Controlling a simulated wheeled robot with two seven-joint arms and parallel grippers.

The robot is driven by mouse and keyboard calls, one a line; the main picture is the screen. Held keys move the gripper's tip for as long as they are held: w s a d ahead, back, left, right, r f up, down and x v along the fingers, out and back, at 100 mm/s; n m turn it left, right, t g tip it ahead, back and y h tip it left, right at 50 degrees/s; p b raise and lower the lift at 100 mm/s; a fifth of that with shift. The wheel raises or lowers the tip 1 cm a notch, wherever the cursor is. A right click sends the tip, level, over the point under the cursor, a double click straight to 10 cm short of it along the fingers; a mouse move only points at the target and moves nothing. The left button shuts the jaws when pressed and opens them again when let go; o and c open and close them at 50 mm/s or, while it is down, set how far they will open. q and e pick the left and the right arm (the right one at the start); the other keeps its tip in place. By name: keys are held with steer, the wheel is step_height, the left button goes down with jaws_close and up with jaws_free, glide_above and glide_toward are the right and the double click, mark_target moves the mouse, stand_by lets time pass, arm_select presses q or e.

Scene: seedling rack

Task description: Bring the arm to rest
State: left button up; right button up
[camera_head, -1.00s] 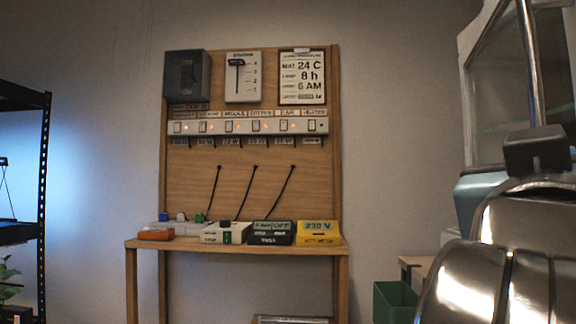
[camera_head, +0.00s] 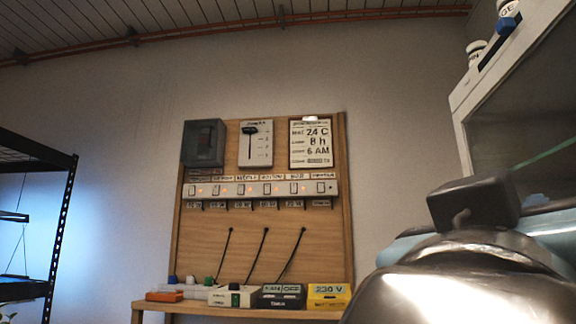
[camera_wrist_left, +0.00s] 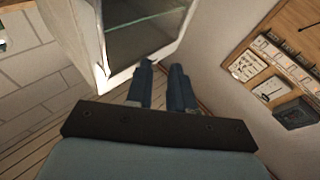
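My left gripper (camera_wrist_left: 162,85) shows in the left wrist view, its two blue-grey fingers side by side with a narrow gap between them. Nothing is seen held there. It points towards a pale-framed glass cabinet (camera_wrist_left: 118,75), and I see no contact. In the head view, a shiny metal part of my own arm with a dark block fills the lower right. Neither gripper shows in the head view, and my right gripper is in no view.
A wooden control board (camera_head: 262,225) with switches and signs stands at the wall. Its shelf (camera_head: 215,306) holds several small boxes. A dark rack (camera_head: 62,220) stands at left. The glass cabinet (camera_head: 462,140) at right is close behind my arm.

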arm_select(q)
steer(key=shift+w+a+r, duration=0.15)
steer(key=shift+a+r, duration=0.25)
steer(key=shift+a, duration=0.15)
